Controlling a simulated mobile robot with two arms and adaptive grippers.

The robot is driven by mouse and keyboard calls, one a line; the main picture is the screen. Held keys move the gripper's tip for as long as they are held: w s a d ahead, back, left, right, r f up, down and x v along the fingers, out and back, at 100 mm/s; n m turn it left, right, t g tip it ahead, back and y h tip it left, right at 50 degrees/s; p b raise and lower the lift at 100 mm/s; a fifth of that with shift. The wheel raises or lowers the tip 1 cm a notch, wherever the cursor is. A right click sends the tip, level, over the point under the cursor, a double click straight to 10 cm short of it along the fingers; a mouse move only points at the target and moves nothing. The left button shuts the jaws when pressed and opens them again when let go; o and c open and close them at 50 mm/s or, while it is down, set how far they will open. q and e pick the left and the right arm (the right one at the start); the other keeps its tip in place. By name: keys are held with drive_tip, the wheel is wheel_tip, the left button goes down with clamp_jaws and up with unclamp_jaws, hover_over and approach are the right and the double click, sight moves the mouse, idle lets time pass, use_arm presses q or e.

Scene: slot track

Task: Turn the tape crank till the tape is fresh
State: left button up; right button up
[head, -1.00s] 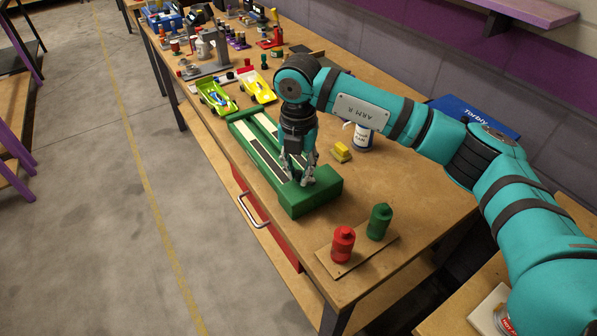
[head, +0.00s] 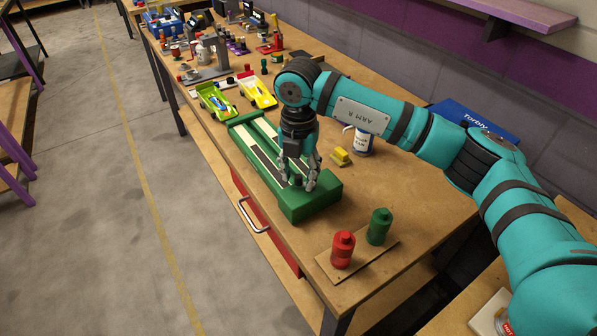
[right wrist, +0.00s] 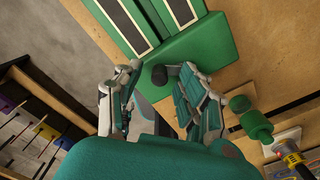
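The green tape unit (head: 318,201) lies on the bench, with dark and pale strips (head: 262,157) running along its top. Its raised end block (right wrist: 205,53) shows in the right wrist view. A small dark knob, seemingly the crank handle (right wrist: 159,74), stands by that block. My right gripper (head: 304,185) points down over the end block. In the right wrist view my right gripper (right wrist: 160,78) has its fingers apart, with the knob between their tips and closer to the right-hand finger. I cannot tell whether they touch. The tape's condition is unclear. My left gripper is out of view.
Red (head: 342,250) and green (head: 379,227) bottles stand on a board near the bench's front corner. A yellow block (head: 341,157) and a white-blue can (head: 363,140) stand behind the unit. Two toy cars (head: 215,101) (head: 257,90) stand beyond its far end.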

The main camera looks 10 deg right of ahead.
sight(299, 176)
wheel_tip(299, 176, up, 12)
idle(0.6)
